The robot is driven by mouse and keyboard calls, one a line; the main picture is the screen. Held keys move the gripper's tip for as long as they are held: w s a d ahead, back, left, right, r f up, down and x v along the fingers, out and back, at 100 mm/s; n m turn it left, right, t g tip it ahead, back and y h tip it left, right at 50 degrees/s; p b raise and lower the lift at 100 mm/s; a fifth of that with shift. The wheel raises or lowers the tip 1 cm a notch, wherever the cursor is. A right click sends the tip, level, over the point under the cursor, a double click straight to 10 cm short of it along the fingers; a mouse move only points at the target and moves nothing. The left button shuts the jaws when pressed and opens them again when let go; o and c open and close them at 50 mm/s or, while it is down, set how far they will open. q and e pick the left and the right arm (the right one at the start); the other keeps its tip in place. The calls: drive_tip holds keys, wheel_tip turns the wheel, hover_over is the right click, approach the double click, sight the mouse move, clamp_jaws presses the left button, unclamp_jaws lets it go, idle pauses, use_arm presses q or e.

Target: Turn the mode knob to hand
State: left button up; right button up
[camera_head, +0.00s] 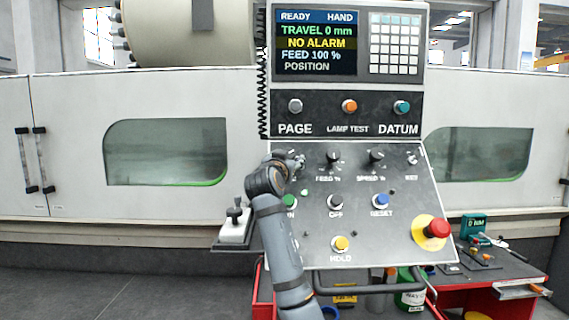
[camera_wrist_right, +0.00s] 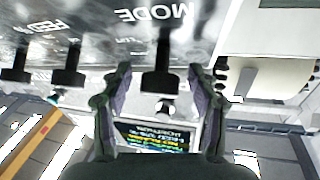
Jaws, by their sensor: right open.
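The mode knob (camera_wrist_right: 162,72) is a black knob under the label MODE, seen upside down in the right wrist view. My right gripper (camera_wrist_right: 160,78) is open, with one finger on each side of the knob; I cannot tell whether they touch it. In the head view my right gripper (camera_head: 296,163) is at the upper left of the sloped control panel (camera_head: 400,215) and hides the knob and its label. The screen (camera_head: 316,42) above reads READY, HAND, TRAVEL 0 mm, NO ALARM and FEED 100 %. My left gripper is not in view.
The feed knob (camera_head: 333,157) and speed knob (camera_head: 376,156) are right of my gripper. Below are a green button (camera_head: 289,201), other buttons and a red emergency stop (camera_head: 438,228). A joystick box (camera_head: 236,223) projects at left. A red tool cart (camera_head: 500,272) stands at lower right.

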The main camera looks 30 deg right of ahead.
drive_tip(key=v, duration=1.1)
